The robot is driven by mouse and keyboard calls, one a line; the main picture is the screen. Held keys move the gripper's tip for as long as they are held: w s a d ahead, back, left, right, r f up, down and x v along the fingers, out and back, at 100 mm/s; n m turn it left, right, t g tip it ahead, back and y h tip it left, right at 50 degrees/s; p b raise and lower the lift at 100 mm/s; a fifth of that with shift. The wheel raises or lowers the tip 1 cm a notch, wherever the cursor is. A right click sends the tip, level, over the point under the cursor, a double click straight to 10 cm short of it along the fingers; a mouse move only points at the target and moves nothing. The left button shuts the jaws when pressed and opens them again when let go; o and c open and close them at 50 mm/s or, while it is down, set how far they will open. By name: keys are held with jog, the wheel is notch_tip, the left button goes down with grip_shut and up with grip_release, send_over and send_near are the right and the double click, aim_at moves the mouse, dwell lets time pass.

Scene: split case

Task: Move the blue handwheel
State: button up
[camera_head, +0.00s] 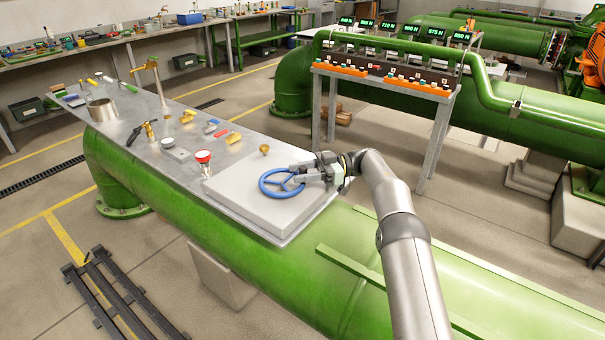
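The blue handwheel (267,189) lies nearly flat above the grey raised block at the near end of the metal plate. Its rim and spokes show, but its right side is partly covered by my gripper. My gripper (299,175) reaches in from the right, with its fingers at the right part of the wheel's rim. The fingers overlap the rim in this view. I cannot tell whether they touch it or are closed on it.
A panel (385,75) with displays stands behind my arm. Green pipes run below and behind.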

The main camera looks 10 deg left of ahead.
jog(key=shift+d+f, duration=0.1)
jog(key=shift+r, duration=0.35)
notch_tip(320, 180, up, 2)
jog(key=shift+r+b, duration=0.2)
jog(key=shift+b, duration=0.15)
jog(key=s+d+r+b, duration=0.3)
jog(key=s+d+r, duration=0.2)
jog(key=s+r, duration=0.5)
jog(key=s, duration=0.3)
jog(key=shift+d, duration=0.15)
